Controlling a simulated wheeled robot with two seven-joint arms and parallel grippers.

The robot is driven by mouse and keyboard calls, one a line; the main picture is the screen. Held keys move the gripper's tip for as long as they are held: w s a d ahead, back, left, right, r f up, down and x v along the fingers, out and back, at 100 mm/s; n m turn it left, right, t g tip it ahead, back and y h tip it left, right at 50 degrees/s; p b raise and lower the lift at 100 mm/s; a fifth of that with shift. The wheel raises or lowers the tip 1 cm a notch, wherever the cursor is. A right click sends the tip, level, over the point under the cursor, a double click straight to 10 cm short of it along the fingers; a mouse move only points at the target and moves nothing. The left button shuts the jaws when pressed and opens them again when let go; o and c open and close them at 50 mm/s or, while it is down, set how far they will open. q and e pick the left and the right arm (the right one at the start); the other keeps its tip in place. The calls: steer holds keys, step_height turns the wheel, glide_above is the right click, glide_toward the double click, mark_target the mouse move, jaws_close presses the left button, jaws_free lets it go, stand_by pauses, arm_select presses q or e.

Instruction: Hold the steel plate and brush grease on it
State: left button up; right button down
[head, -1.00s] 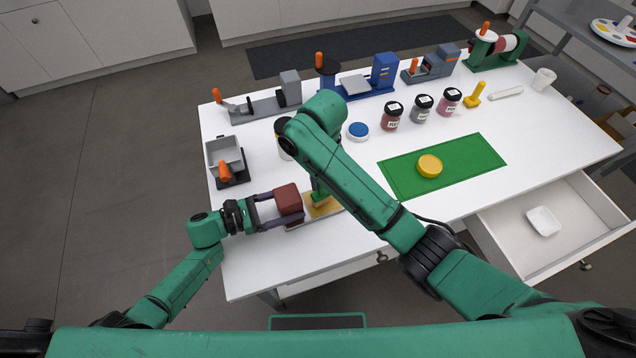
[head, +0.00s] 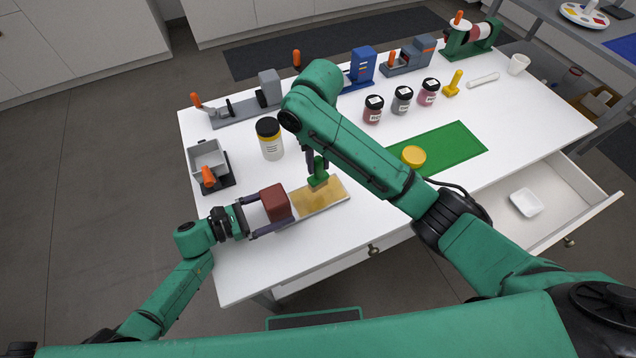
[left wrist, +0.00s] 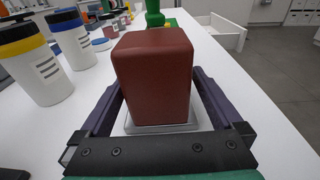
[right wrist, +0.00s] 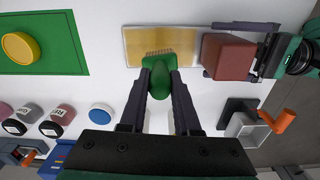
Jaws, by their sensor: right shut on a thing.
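The steel plate (head: 326,194) lies on the white table with a tan-yellow layer over its surface; it also shows in the right wrist view (right wrist: 138,45). A dark red block (left wrist: 155,75) stands on the plate's grey end. My left gripper (head: 268,208) is open, its fingers on either side of the block, with gaps beside it in the left wrist view. My right gripper (right wrist: 160,85) is shut on the green brush (right wrist: 158,68). The brush (head: 318,182) has its bristles down at the plate's far edge; exact contact is hard to tell.
A yellow-banded jar (head: 270,142) stands behind the plate; a blue-banded jar (left wrist: 72,38) is beside it. A grey bin (head: 206,158) with an orange handle is at left. A yellow disc (head: 413,156) rests on a green mat (head: 452,150). A drawer (head: 560,205) stands open at right.

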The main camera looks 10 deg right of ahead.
arm_select(q)
steer(key=shift+w+r, duration=0.1)
steer(key=shift+w, duration=0.05)
steer(key=shift+a, duration=0.25)
steer(key=v, duration=1.1)
steer(key=shift+a, duration=0.3)
